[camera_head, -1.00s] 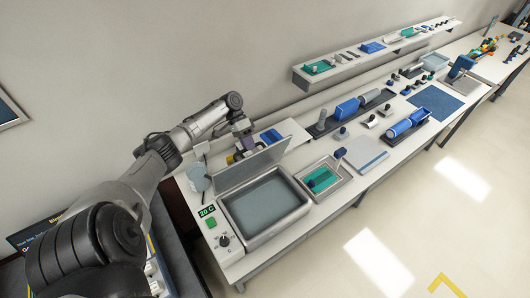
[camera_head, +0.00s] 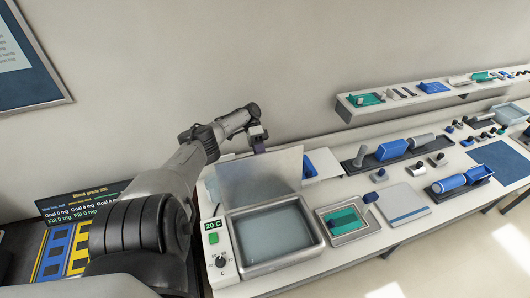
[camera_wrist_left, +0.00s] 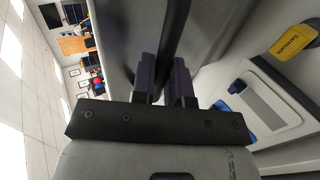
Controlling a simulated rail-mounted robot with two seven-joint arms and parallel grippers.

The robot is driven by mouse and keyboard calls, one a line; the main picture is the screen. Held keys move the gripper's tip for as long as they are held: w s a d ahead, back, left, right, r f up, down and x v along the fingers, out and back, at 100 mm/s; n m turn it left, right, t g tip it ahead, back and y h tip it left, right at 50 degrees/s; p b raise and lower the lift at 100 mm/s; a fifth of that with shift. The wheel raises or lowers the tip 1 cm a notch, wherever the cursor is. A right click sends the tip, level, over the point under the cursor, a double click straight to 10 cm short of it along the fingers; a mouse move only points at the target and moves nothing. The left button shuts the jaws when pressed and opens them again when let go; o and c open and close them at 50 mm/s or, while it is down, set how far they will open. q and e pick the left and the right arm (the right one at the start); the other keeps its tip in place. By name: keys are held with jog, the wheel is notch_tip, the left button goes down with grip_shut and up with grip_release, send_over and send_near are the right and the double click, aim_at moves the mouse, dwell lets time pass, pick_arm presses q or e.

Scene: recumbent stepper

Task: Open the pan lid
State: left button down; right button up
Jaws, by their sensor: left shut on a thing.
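The grey pan lid (camera_head: 262,178) stands raised, close to upright, along the back edge of the pan (camera_head: 318,240). The pan is open in front of it, with a flat blue-grey surface inside. My left gripper (camera_head: 259,146) is at the lid's upper edge, partly hidden behind it. In the left wrist view, the dark purple fingers of my left gripper (camera_wrist_left: 165,82) are closed on a thin dark bar at the lid. My right gripper is not in view.
A control panel (camera_head: 221,255) with a "20 C" display and a knob is left of the pan. A tray with a green insert (camera_head: 343,220) is close on its right. A wall shelf (camera_head: 370,108) runs along the back right.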

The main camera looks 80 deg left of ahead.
pick_arm(q)
jog(key=shift+s+d+f, duration=0.15)
jog(key=shift+f, duration=0.25)
jog(key=c, duration=1.5)
grip_release()
jog(key=shift+s+d, duration=0.1)
jog(key=shift+o, duration=0.8)
jog(key=shift+s+d+f, duration=0.1)
jog(key=shift+d+f, duration=0.05)
jog(key=shift+o, duration=1.1)
jog(key=shift+r, duration=0.25)
jog(key=shift+r, duration=0.1)
